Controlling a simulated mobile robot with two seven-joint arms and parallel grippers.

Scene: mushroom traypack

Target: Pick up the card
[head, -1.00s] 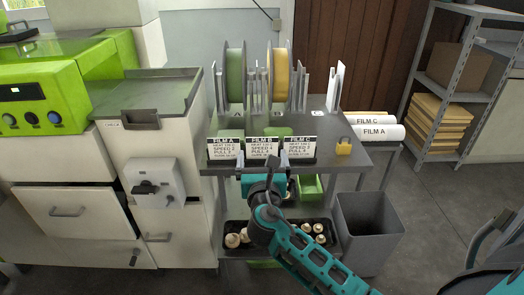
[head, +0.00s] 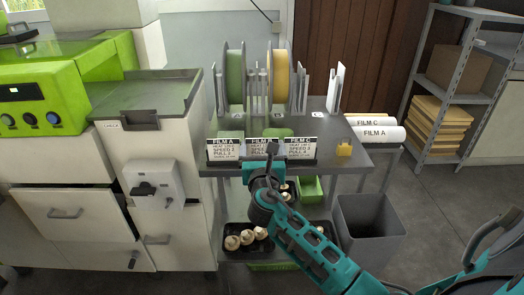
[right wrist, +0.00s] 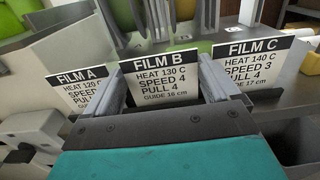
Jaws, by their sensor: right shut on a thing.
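Three white cards with black title bars stand in a row at the table's front edge: FILM A (head: 226,150), FILM B (head: 262,146) and FILM C (head: 300,150). My right gripper (head: 265,163) is at the middle card. In the right wrist view, the fingers (right wrist: 168,90) are shut on the side edges of the FILM B card (right wrist: 167,75), which reads heat 130 C, speed 4, pull 4, guide 16 cm. The FILM A card (right wrist: 76,90) and FILM C card (right wrist: 250,65) stand on either side. The FILM B card's lower part is hidden. My left gripper is not in view.
Green (head: 235,75) and yellow (head: 281,75) film rolls stand behind the cards on the grey table (head: 355,160). A yellow block (head: 344,149) sits at right. Below are mushroom trays (head: 235,225) and a grey bin (head: 368,225). A machine cabinet (head: 150,105) stands at left.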

